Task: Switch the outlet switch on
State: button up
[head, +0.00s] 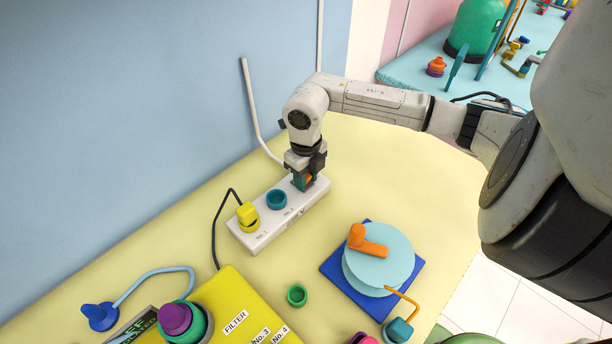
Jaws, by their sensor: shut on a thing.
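The white outlet strip (280,213) lies on the yellow table near the blue wall. A yellow plug (247,214) with a black cord sits at its near left end, and an empty teal round socket (276,199) is in its middle. My gripper (306,181) points down at the strip's far right end. It is shut on the outlet switch, of which a small orange part (310,179) shows between the dark fingers. The fingers hide most of the switch, so I cannot tell its position.
A blue base with a pale blue disc (378,266) and orange handle (366,242) stands right of the strip. A yellow filter box (245,312) and a small green ring (297,295) are in front. A white cable (255,115) runs down the wall. A second table (410,75) stands behind.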

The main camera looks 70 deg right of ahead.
jog(key=shift+w+g, duration=0.1)
jog(key=shift+g, duration=0.2)
jog(key=g+b, duration=0.1)
jog(key=w+g+y, duration=0.1)
jog(key=g, duration=0.1)
jog(key=shift+w+d+y+b, duration=0.1)
jog(key=shift+d+y+b, duration=0.2)
jog(key=shift+d+b, duration=0.05)
jog(key=shift+w+d+g+y+b, duration=0.15)
jog(key=shift+w+g+y+b, duration=0.15)
jog(key=shift+g+y+b, duration=0.4)
jog(key=shift+w+d+g+y+b, duration=0.1)
jog(key=shift+w+g+y+b, duration=0.25)
jog(key=shift+g, duration=0.65)
jog(key=shift+s, duration=0.1)
jog(key=o, duration=1)
jog(key=shift+c, duration=0.2)
